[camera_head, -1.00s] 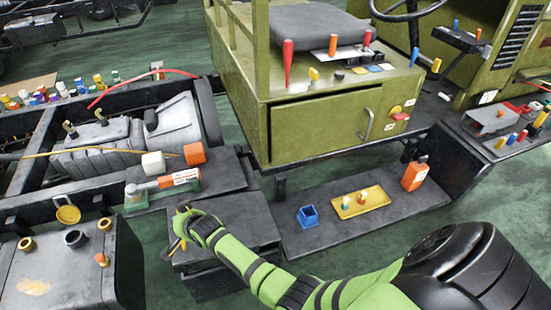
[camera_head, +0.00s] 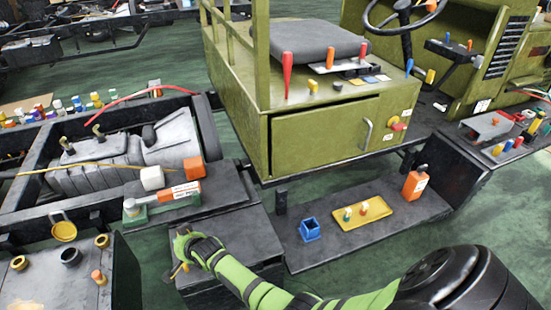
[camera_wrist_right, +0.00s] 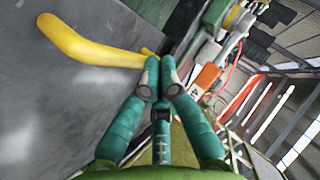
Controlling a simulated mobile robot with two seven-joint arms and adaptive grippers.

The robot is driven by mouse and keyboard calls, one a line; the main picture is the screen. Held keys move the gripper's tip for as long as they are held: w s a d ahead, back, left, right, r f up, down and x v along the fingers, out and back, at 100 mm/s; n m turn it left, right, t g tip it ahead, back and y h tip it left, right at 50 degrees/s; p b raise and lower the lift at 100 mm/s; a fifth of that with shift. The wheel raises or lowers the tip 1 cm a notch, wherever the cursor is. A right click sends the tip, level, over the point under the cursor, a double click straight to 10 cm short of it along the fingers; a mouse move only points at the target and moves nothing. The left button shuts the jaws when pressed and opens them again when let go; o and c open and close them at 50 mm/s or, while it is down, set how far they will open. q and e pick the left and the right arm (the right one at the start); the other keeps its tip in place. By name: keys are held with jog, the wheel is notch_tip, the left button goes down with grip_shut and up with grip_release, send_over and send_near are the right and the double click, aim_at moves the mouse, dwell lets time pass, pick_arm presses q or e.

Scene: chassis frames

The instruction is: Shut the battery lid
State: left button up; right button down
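The battery box (camera_head: 225,290) is a dark box in front of the frame rail. Its flat dark lid (camera_head: 240,240) lies over it and looks level or nearly so; whether it is fully seated is unclear. A bent yellow handle (camera_head: 177,269) sticks out at its left side; it also shows in the right wrist view (camera_wrist_right: 85,45). My right gripper (camera_head: 182,240), green, is at the lid's left edge by the handle. In the wrist view its fingertips (camera_wrist_right: 158,82) are together at the handle's end; any grip on it is unclear. My left gripper is not in view.
A grey tank (camera_head: 60,275) stands close on the left. On the right, a low step holds a blue cup (camera_head: 310,230), a yellow tray (camera_head: 345,215) and an orange bottle (camera_head: 415,184). The olive cabinet (camera_head: 330,135) rises behind.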

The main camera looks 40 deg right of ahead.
jog(key=shift+s+f, duration=0.1)
jog(key=shift+f, duration=0.05)
jog(key=shift+r, duration=0.25)
jog(key=s+r+p, duration=0.5)
jog(key=s+r, duration=0.2)
jog(key=r, duration=0.3)
jog(key=shift+r, duration=0.35)
